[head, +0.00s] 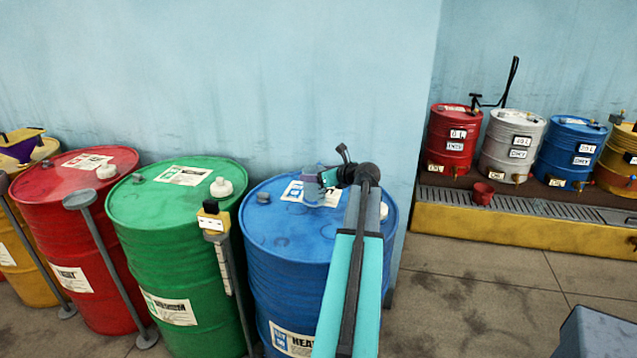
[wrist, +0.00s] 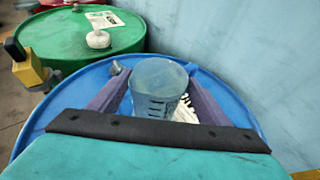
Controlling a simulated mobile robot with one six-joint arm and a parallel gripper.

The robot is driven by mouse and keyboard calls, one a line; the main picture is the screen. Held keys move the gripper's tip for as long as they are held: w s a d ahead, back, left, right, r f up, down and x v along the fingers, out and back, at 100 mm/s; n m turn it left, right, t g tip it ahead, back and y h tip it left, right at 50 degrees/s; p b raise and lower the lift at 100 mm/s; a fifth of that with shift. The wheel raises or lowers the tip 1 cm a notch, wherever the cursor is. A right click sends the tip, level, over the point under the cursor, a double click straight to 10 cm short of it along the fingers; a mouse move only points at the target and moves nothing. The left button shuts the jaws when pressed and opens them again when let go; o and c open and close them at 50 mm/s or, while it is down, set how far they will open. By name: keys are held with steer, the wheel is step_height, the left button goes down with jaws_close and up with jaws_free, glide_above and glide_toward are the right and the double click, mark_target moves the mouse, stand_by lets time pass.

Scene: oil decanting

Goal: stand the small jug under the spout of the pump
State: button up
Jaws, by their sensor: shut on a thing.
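My gripper (head: 325,179) is over the lid of the blue drum marked HEAVY. In the wrist view its two purple fingers (wrist: 158,82) are shut on a small grey-blue see-through jug (wrist: 157,95) with dark measuring marks on its side. The jug looks upright. In the head view the jug (head: 313,188) is small and partly hidden by my gripper. I cannot tell whether its base touches the lid. A black long-handled thing (head: 495,92), which looks like the pump, stands at the small red and silver drums at the back right. Its spout cannot be made out.
The blue drum (head: 290,265) stands beside a green drum (head: 180,255) and a red drum (head: 70,230). Thin posts stand before them. Small drums stand on a yellow-edged grated platform (head: 520,228) at right, with a red pot (head: 482,193).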

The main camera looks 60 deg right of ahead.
steer(key=shift+f+p, duration=0.35)
steer(key=shift+f, duration=1.5)
steer(key=o, duration=1.6)
steer(key=shift+s+a+r, duration=0.1)
steer(key=shift+r, duration=0.1)
steer(key=b+v, duration=0.1)
steer(key=v, duration=1)
steer(key=shift+s+a+r+b, duration=0.15)
steer(key=shift+s+b, duration=0.2)
steer(key=shift+b, duration=0.05)
